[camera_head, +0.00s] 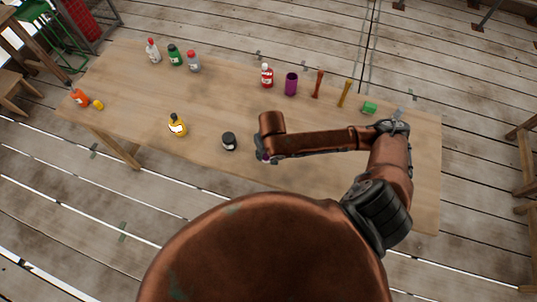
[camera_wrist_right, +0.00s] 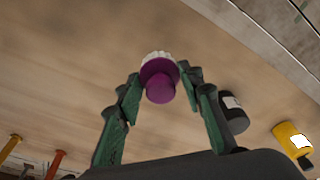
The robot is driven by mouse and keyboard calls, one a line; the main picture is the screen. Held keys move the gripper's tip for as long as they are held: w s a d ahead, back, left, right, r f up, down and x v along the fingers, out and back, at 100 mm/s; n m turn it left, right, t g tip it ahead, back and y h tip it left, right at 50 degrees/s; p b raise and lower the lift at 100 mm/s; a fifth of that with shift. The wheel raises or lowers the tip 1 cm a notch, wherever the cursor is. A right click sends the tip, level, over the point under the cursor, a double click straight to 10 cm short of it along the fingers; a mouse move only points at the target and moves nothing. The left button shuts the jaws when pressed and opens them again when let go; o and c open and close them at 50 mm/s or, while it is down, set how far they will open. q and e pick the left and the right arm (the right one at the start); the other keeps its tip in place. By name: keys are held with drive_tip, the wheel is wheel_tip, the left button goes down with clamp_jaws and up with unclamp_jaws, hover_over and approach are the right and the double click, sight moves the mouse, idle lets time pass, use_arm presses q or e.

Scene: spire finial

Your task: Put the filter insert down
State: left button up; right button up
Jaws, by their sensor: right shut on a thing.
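The filter insert (camera_wrist_right: 160,84), a purple piece with a white ribbed end, sits between the fingertips of my right gripper (camera_wrist_right: 158,82) in the right wrist view. The gripper is shut on it. In the head view my right gripper (camera_head: 265,157) is over the front part of the table, mostly hidden by my own arm; only a small purple bit of the insert shows there. I cannot tell whether the insert touches the table. My left gripper is not in view.
The wooden table (camera_head: 215,95) has a black jar (camera_head: 229,141) just left of the gripper and a yellow bottle (camera_head: 177,125) farther left. A red bottle (camera_head: 267,75), a purple cup (camera_head: 291,84) and a green block (camera_head: 369,107) stand toward the back. The table's middle is clear.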

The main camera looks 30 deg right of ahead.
drive_tip(key=f, duration=0.1)
drive_tip(key=w+d+f, duration=0.1)
drive_tip(key=shift+w+d+f, duration=0.3)
drive_tip(key=shift+w+f, duration=0.1)
drive_tip(key=f, duration=0.3)
drive_tip(key=shift+w+d+f+b, duration=0.2)
drive_tip(key=shift+f+b, duration=0.1)
drive_tip(key=shift+f, duration=0.05)
drive_tip(key=o, duration=0.9)
drive_tip(key=shift+f, duration=0.1)
drive_tip(key=r, duration=0.4)
drive_tip(key=s+r+p, duration=0.1)
drive_tip(key=r, duration=0.6)
drive_tip(key=shift+s+a+r, duration=0.1)
drive_tip(key=shift+s+r, duration=0.3)
drive_tip(key=shift+r, duration=0.2)
